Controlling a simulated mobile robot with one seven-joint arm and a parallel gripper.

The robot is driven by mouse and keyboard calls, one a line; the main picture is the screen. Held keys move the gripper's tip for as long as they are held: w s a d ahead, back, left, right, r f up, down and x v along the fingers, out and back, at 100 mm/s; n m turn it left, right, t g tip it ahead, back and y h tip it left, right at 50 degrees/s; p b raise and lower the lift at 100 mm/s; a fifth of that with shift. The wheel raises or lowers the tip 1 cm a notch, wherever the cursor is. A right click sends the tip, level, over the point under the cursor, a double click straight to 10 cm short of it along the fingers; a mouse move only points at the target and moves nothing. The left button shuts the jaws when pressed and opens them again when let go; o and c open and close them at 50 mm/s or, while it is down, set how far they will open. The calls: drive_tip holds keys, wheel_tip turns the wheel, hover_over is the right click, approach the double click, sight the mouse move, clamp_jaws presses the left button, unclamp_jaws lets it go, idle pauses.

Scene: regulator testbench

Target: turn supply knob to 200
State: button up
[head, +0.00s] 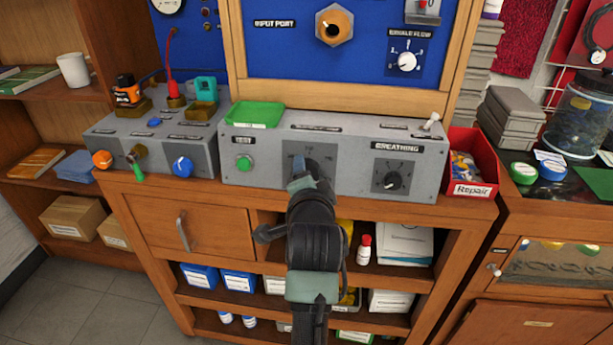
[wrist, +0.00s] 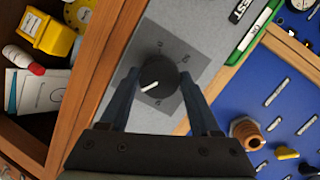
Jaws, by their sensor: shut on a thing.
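The supply knob (wrist: 160,74) is a round black dial with a white pointer mark, on a dark grey scale plate (wrist: 193,62). In the wrist view its mark points to the lower left; the scale figures are too small to read. My gripper (wrist: 160,76) has one blue finger on each side of the knob and is shut on it. In the head view my gripper (head: 299,182) reaches the middle of the grey console (head: 262,165) and hides most of the knob; part of the scale plate (head: 322,163) shows.
On the same console are a green button (head: 244,163) at left and the breathing knob (head: 392,181) at right. A green tray (head: 256,114) lies on top. A red repair bin (head: 470,165) stands at right. The open shelf is below.

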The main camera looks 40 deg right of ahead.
drive_tip(key=o, duration=1.4)
drive_tip(key=v, duration=1.3)
drive_tip(key=shift+r+p, duration=0.1)
drive_tip(key=shift+p, duration=0.25)
drive_tip(key=shift+d, duration=0.1)
drive_tip(key=w+a+r+n+t+y, duration=0.1)
drive_tip(key=w+a+r+n+t, duration=0.1)
drive_tip(key=a+r+n+t, duration=0.5)
drive_tip(key=w+a+r+n+y, duration=0.1)
drive_tip(key=w+a+r, duration=0.3)
drive_tip(key=r, duration=0.7)
drive_tip(key=s+a+r+n+t+y, duration=0.4)
drive_tip(key=a+r+n, duration=0.2)
drive_tip(key=a+r, duration=0.25)
drive_tip(key=s+a+r+n+t+y, duration=0.3)
drive_tip(key=s+a+r+n+t, duration=0.25)
drive_tip(key=r, duration=0.45)
drive_tip(key=shift+n+g, duration=0.35)
drive_tip(key=shift+n, duration=0.5)
drive_tip(key=r+p, duration=0.6)
drive_tip(key=a+r+p, duration=0.1)
drive_tip(key=r+p, duration=0.5)
drive_tip(key=a+r+p, duration=0.1)
drive_tip(key=r+p, duration=0.5)
drive_tip(key=r, duration=0.1)
